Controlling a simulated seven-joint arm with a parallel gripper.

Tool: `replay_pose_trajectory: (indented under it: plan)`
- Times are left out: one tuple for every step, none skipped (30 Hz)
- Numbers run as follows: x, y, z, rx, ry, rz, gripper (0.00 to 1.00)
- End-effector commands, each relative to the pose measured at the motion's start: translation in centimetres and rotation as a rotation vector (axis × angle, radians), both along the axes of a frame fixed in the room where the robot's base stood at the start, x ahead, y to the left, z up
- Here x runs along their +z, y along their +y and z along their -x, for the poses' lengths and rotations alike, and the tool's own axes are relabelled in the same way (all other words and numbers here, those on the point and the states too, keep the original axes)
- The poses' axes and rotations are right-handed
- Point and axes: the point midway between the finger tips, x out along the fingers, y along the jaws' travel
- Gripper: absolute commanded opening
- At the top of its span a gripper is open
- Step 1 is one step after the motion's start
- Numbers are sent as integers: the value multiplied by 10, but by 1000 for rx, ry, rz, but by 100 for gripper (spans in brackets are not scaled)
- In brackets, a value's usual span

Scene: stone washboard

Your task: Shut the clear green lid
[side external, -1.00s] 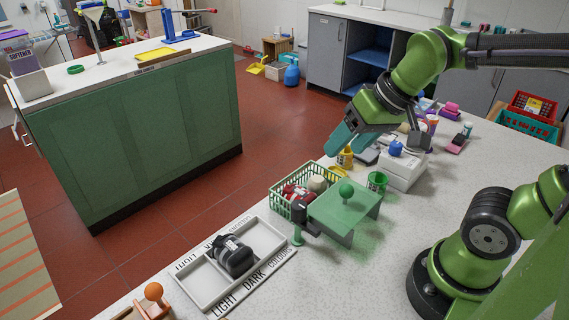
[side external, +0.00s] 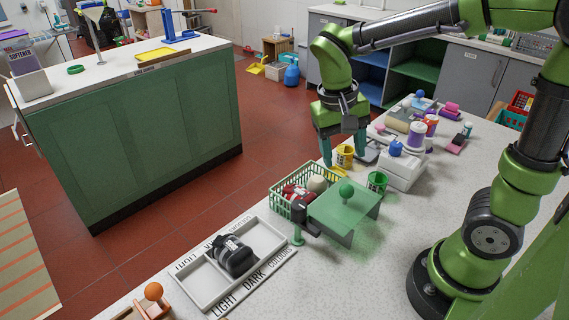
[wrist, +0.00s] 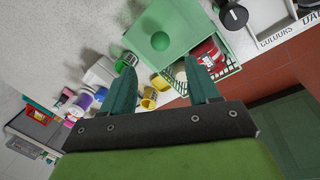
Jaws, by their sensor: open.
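The clear green lid (side external: 328,213) lies roughly flat beside the green basket (side external: 275,201), on its right, with a green ball knob (side external: 346,189) on top. The basket is largely uncovered and shows red and beige items inside. The lid also shows in the wrist view (wrist: 180,22), with its knob (wrist: 160,41) in front of my fingers. My gripper (side external: 342,150) is open and empty, pointing down above the counter, behind the basket and lid. In the wrist view my gripper (wrist: 160,75) has its fingers wide apart, touching neither lid nor knob.
A green cup (side external: 377,183) stands close to the lid's right, and a yellow cup (side external: 345,157) is near my fingers. White boxes (side external: 403,172) and bottles crowd the back. A sorting tray (side external: 202,283) holding a dark bundle (side external: 235,257) lies front left.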

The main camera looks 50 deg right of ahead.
Motion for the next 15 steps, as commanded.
replay_pose_trajectory:
  plan:
    - [-13,-2,3,-1,7,0,60]
    - [-19,-3,3,-1,7,-1,60]
    - [-28,-5,4,-1,6,0,60]
    - [-34,-5,5,0,7,-1,60]
    - [-41,-7,6,-1,7,0,60]
    - [-49,-8,7,0,7,-1,60]
    - [-55,-9,7,-1,7,-1,60]
    - [-60,-10,7,-2,6,0,60]
    - [-67,-11,8,-1,7,-1,60]
    - [-72,-12,9,-1,4,-1,60]
    - [-76,-12,9,-2,4,0,60]
    - [-82,-13,10,-1,4,-1,60]
    - [-85,-14,10,-1,4,-1,60]
    - [-88,-14,10,-2,4,-1,60]
    - [-92,-15,10,-2,2,-2,60]
